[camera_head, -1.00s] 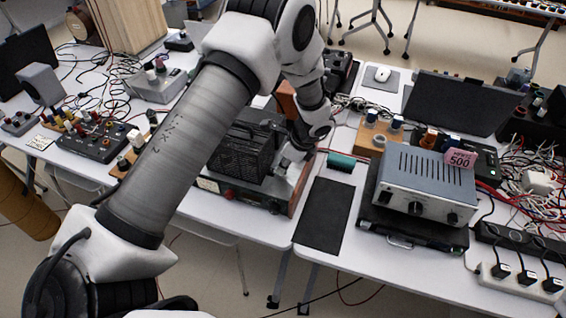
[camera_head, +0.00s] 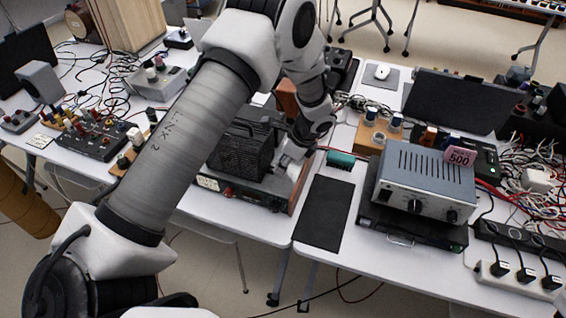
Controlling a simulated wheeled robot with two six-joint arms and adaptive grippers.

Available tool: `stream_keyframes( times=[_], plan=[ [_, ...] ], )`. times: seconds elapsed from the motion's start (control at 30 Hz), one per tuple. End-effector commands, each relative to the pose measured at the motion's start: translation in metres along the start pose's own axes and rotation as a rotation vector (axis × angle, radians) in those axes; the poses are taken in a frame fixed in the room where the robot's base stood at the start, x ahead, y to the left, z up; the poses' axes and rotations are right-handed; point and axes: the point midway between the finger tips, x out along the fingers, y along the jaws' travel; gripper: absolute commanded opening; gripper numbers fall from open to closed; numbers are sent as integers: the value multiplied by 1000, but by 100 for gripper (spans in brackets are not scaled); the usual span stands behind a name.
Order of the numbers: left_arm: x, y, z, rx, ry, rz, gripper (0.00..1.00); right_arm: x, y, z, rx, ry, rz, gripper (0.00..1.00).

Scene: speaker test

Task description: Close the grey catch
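My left arm crosses the view from the lower left. My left gripper (camera_head: 289,161) points down at the right end of a unit with a black perforated cage (camera_head: 240,150) and a wooden side panel. The gripper is small and partly hidden by its own wrist, so whether its fingers are open or shut cannot be told. I cannot make out the grey catch clearly; the area around the gripper is grey and partly covered. My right gripper is not in view.
A black mat (camera_head: 324,213) lies right of the caged unit, with a small green block (camera_head: 341,158) behind it. A grey amplifier box (camera_head: 424,182) with a pink "500" tag stands on a black case to the right. Cables and instruments crowd both tables; the white front edge is clear.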

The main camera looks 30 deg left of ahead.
Motion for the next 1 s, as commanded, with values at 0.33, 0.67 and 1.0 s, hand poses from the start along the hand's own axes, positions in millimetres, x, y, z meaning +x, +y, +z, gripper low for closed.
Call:
stream_keyframes(
  times=[0.33, 0.67, 1.0],
  plan=[
    [-78, -1, 0, -1, -1, -5, 35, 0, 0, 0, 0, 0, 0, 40],
    [-116, 0, 0, 0, 0, 0, 35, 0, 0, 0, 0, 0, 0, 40],
    [-115, 0, 0, 0, 0, 0, 35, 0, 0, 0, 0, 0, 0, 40]
  ],
)
